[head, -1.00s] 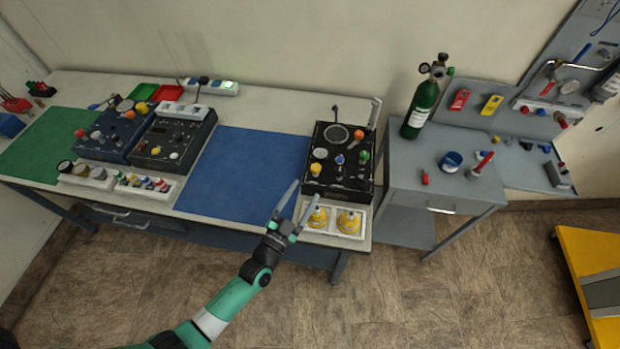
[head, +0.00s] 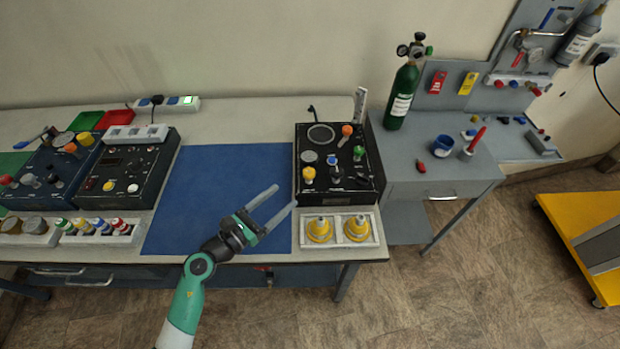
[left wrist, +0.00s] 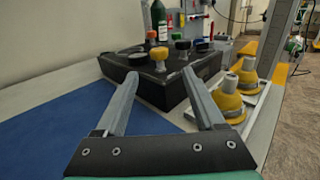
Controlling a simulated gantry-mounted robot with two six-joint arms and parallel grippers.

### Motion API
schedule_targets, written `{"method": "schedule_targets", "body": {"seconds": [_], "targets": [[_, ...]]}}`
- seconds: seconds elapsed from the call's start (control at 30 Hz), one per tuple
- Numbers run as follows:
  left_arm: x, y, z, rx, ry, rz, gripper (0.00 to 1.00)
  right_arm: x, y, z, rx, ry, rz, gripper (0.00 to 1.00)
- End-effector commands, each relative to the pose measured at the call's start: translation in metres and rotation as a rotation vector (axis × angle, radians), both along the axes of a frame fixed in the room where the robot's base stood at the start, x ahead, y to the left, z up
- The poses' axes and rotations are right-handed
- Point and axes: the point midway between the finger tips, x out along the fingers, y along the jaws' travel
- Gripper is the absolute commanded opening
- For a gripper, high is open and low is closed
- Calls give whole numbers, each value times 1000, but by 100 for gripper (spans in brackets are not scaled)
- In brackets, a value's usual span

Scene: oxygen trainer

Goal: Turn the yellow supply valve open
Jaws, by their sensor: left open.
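The black oxygen panel (head: 341,193) stands at the right end of the bench. A yellow knob (head: 309,174), which looks like the supply valve, sits at its front left; it also shows in the left wrist view (left wrist: 183,46). How far it is turned is too small to tell. My left gripper (head: 285,196) is open and empty, above the right edge of the blue mat (head: 208,190). Its fingers point toward the panel and stay apart from the knob. In the left wrist view the fingers (left wrist: 160,75) frame the panel's near side. My right gripper is not in view.
Two yellow domed pieces (head: 319,230) sit in a white tray just in front of the panel. An orange knob (head: 347,130) and other controls surround the valve. A green cylinder (head: 402,95) stands on the grey side table. The blue mat is clear.

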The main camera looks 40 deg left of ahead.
Motion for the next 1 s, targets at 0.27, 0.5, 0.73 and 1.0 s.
{"method": "schedule_targets", "body": {"seconds": [0.27, 0.5, 0.73, 1.0], "targets": [[37, -1, 1, 1, -3, -5, 71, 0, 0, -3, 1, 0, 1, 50], [90, 0, 1, -1, -3, -4, 71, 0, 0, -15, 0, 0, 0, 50], [115, 1, 1, -2, -1, -2, 71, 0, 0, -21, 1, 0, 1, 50], [116, 1, 2, -3, 0, -2, 69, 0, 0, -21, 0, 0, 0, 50]]}}
